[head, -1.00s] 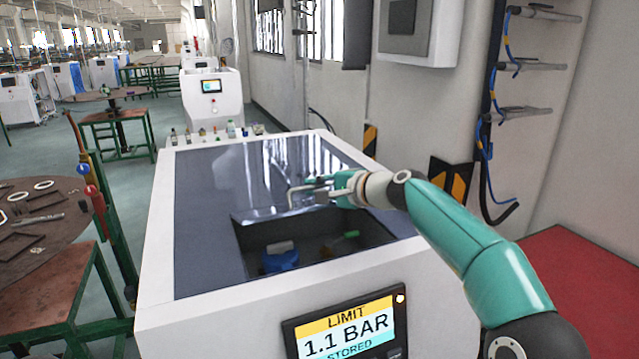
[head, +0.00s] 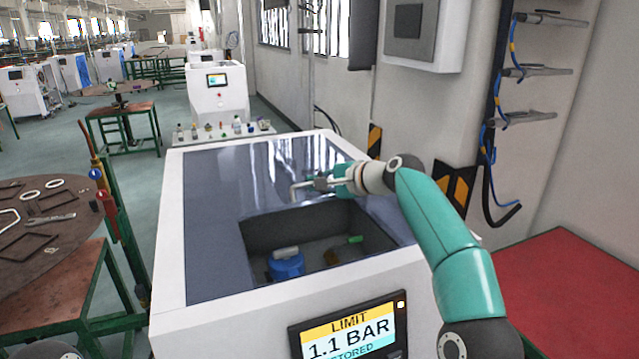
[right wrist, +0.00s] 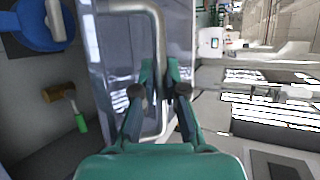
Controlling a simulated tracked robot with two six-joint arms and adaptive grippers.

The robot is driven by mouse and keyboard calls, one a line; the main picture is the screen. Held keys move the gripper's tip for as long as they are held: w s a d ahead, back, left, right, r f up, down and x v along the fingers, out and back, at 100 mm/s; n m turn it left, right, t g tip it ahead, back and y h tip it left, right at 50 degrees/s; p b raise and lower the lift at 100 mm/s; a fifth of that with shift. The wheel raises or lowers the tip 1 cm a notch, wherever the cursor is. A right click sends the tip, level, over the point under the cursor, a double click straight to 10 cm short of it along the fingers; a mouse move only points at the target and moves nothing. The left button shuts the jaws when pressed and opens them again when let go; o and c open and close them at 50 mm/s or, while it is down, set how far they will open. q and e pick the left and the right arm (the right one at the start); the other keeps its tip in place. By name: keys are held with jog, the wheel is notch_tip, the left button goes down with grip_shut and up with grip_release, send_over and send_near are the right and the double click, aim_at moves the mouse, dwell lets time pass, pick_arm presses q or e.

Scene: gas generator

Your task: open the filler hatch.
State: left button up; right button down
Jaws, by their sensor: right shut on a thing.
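The filler hatch (head: 272,209) is a glossy grey panel in the top of the white generator (head: 205,300). Part of the opening (head: 262,236) in front of it is uncovered. A bent silver handle (head: 296,192) stands on the hatch; it also shows in the right wrist view (right wrist: 158,40). My right gripper (head: 322,185) is shut on this handle, with its fingers on either side of the bar in the right wrist view (right wrist: 160,92). Inside the opening are a blue cap (head: 286,266) and a tool with a green handle (head: 355,240). My left gripper is not in view.
A lit screen (head: 350,328) reading 1.1 BAR is on the front of the generator. A round table (head: 45,260) with loose parts stands at the left. A wall with a grey box (head: 425,30) runs along the right. Small bottles (head: 237,124) stand behind the generator.

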jog(key=shift+r, duration=0.35)
jog(key=c, duration=1.5)
grip_release()
jog(key=shift+w+f, duration=0.1)
jog(key=shift+f, duration=0.05)
jog(key=shift+d, duration=0.1)
jog(key=v, duration=1.2)
